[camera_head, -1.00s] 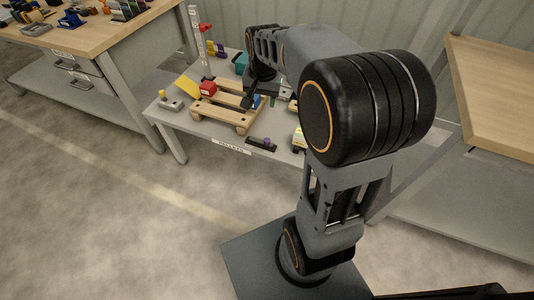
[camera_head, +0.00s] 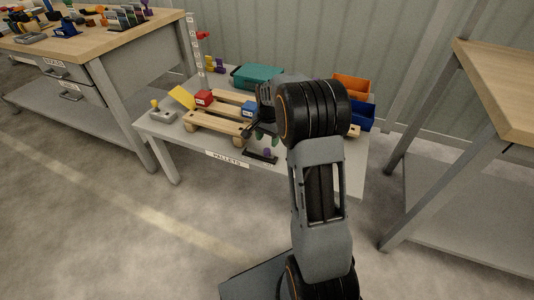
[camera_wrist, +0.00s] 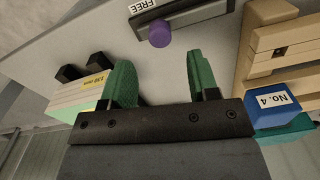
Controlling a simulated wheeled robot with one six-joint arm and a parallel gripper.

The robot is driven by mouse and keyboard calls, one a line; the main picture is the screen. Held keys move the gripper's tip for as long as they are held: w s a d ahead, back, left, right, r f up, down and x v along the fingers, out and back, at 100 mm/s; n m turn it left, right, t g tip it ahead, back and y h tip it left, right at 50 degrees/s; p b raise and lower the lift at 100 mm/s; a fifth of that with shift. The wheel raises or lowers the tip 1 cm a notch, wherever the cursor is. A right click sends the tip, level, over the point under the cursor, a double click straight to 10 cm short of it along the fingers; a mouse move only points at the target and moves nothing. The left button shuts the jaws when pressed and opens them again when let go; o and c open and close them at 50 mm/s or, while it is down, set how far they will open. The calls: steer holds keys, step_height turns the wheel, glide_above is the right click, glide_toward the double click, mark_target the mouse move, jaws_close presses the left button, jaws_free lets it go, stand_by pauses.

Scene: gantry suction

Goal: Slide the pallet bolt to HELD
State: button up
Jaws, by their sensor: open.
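The bolt is a small dark block with a purple knob (camera_head: 267,152), lying at the front edge of the pallet table (camera_head: 216,155). In the wrist view its purple knob (camera_wrist: 160,34) is ahead of my gripper, roughly centred between the fingers, and the dark bar (camera_wrist: 185,15) carries a label reading FREE. The HELD end is out of view. My gripper (camera_wrist: 158,68) has two green fingers, open and empty, with the knob apart from both. In the head view my gripper (camera_head: 264,134) hangs just behind the bolt, partly hidden by my arm.
A wooden pallet (camera_head: 212,124) with red (camera_head: 204,97) and blue blocks stands behind; the blue block (camera_wrist: 272,108) reads NO. 4 in the wrist view. A striped stack (camera_wrist: 78,98) sits by the left finger. Orange (camera_head: 351,87) and blue bins (camera_head: 361,114) stand right, a teal case (camera_head: 257,76) behind.

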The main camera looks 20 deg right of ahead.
mark_target(267, 150)
steer(key=shift+f+b, duration=0.85)
steer(key=shift+f, duration=2.15)
jaws_close()
